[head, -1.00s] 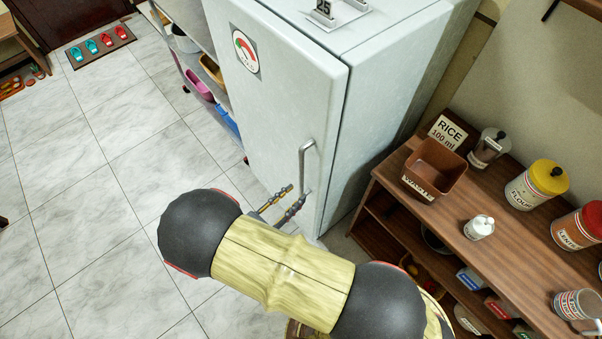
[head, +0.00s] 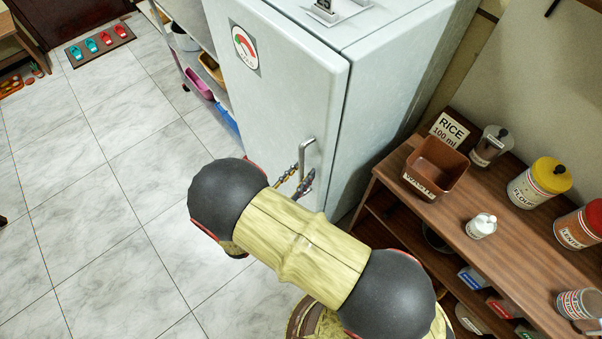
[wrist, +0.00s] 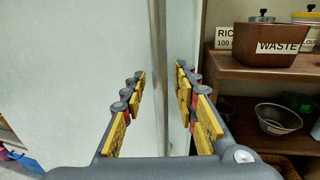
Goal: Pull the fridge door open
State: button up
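The fridge door (head: 270,110) is pale, carries a round dial sticker and looks closed. Its metal handle (head: 302,155) is a vertical bar near the door's right edge. My gripper (head: 297,181) is at the handle's lower part, partly hidden by my arm. In the wrist view, my gripper (wrist: 161,72) has its fingers spread, one on each side of the handle (wrist: 158,45). Gaps show between the bar and both fingers, so neither appears to touch it. The handle's lower end is hidden behind my gripper's body.
A wooden shelf unit (head: 395,185) stands right of the fridge, with a brown waste bin (head: 437,165) and several canisters on top. A rack with bins (head: 200,88) stands left of the fridge. The tiled floor (head: 110,200) before the door is largely clear.

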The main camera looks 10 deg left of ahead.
jog(key=shift+c, duration=0.8)
grip_shut()
